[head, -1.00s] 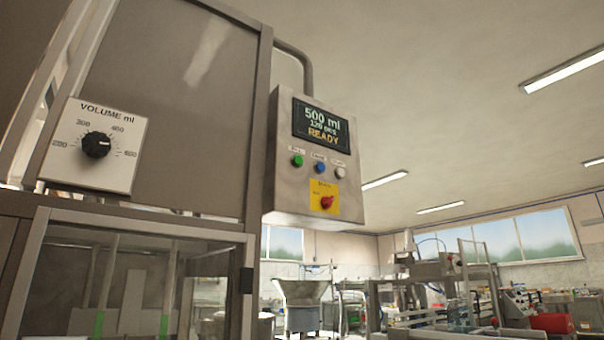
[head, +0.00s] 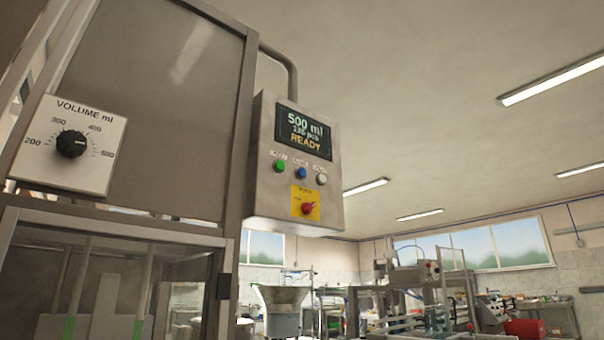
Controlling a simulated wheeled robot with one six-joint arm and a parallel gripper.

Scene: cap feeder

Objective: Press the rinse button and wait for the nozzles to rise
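A grey control box (head: 262,190) hangs on the right side of the filling machine. Its screen (head: 303,131) reads 500 ml, a pcs count and READY. Below the screen are a green button (head: 280,166), a blue button (head: 301,173) and a white button (head: 321,179). Their small labels are too blurred to read, so I cannot tell which is the rinse button. A red rotary switch (head: 308,208) sits on a yellow plate under them. Nozzles cannot be clearly made out behind the machine's window (head: 110,280). My gripper is not in view.
A volume dial (head: 71,144) is on a white plate at the left of the machine. A metal hopper (head: 283,298) and other machinery (head: 420,290) stand further back to the right. The space right of the control box looks clear.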

